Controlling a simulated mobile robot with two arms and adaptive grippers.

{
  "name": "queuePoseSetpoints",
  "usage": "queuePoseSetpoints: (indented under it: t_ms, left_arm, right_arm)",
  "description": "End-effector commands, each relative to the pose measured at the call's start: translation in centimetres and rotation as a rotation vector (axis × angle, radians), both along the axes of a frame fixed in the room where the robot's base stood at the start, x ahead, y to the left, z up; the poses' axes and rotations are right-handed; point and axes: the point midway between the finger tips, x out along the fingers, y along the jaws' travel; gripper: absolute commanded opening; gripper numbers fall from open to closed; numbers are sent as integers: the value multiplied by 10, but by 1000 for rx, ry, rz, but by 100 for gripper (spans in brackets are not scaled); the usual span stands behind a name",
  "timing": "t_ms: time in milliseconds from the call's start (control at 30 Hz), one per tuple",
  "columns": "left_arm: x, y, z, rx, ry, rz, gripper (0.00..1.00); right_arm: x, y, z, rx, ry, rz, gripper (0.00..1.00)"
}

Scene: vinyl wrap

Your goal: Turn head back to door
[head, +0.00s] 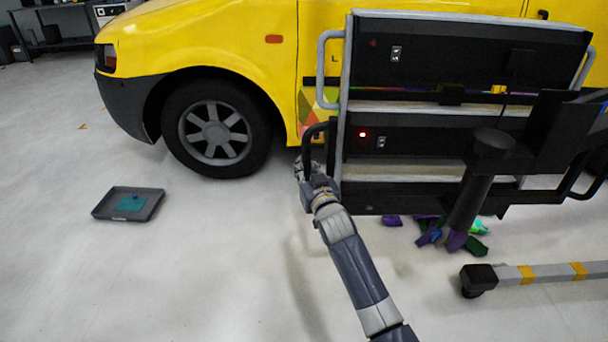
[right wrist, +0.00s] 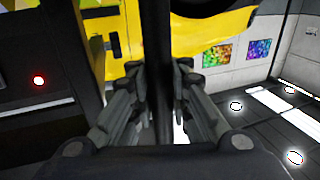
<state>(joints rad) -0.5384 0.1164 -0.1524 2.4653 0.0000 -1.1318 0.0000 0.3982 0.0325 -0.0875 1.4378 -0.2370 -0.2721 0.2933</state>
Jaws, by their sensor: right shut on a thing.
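A yellow van (head: 210,40) stands at the back in the head view. Its door (head: 325,20) shows in part above and beside a black two-tier panel unit (head: 430,60), which hides much of it. My right gripper (head: 308,165) is at the unit's lower left black handle (head: 308,135). In the right wrist view, my right gripper's fingers (right wrist: 158,88) are on both sides of a dark vertical bar (right wrist: 158,35) and shut on it. My left gripper is not in view.
A grey tray (head: 100,212) with a teal item lies on the floor at left. Colourful pieces (head: 478,246) lie under the unit. A grey stand leg with yellow bands (head: 550,271) is at lower right. The floor at lower left is clear.

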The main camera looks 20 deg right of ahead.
Motion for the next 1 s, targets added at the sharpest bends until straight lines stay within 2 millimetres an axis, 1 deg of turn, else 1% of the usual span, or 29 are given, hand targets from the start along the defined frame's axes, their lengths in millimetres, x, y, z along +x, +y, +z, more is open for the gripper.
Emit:
queuePoseSetpoints:
  t_ms: [33,233,267,300,333,367,767,867,1000]
  left_arm:
    - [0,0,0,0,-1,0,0]
    - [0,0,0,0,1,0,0]
    - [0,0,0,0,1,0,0]
    - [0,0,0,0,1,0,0]
    - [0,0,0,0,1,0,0]
    - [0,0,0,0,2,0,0]
    - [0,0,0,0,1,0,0]
    - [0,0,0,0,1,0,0]
    - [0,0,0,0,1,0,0]
  right_arm:
    - [0,-6,0,-4,2,-9,0]
    - [0,-6,0,-4,3,-10,0]
    - [0,-6,0,-4,3,-10,19]
    - [0,-6,0,-4,3,-10,28]
    - [0,-6,0,-4,3,-9,35]
    - [0,-6,0,-4,2,-9,38]
    - [-3,-2,-1,-1,2,-3,38]
    - [-11,-2,-1,-1,2,-3,38]
    - [-30,-2,-1,-2,2,-3,38]
